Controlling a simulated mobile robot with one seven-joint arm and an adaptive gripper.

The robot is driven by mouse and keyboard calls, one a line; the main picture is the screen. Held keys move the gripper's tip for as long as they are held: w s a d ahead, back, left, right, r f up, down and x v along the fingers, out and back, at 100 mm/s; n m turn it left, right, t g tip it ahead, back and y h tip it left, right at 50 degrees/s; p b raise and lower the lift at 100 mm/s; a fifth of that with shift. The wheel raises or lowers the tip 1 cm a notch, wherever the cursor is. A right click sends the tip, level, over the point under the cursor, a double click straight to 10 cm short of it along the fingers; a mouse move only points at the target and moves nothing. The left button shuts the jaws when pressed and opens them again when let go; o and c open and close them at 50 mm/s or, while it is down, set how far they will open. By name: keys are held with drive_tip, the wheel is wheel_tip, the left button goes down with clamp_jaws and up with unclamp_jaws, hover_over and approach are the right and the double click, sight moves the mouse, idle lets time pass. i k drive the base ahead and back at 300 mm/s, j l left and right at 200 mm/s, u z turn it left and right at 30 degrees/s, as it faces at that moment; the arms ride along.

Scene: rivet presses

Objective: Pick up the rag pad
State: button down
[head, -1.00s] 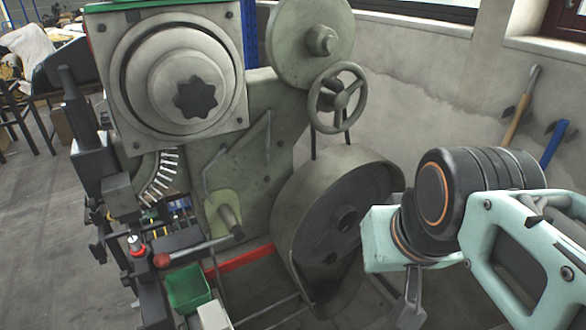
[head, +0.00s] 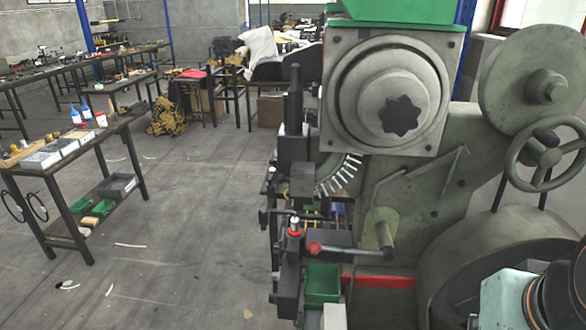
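I cannot pick out a rag pad for certain in the head view. A red flat piece (head: 191,74) lies on a dark stool in the background, too small to identify. A white cloth-like heap (head: 259,52) sits behind the press, and I cannot tell what it is. My gripper is out of view; only a pale green and black part of my arm shows at the lower right corner.
A large grey rivet press (head: 400,210) fills the right side, with a handwheel and a green bin (head: 322,283) low on its front. A work table (head: 75,150) with bottles and boxes stands at the left. Open grey floor (head: 185,230) lies between them.

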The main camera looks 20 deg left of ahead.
sight(84, 232)
drive_tip(key=u, duration=2.25)
drive_tip(key=z, duration=2.3)
drive_tip(key=u, duration=2)
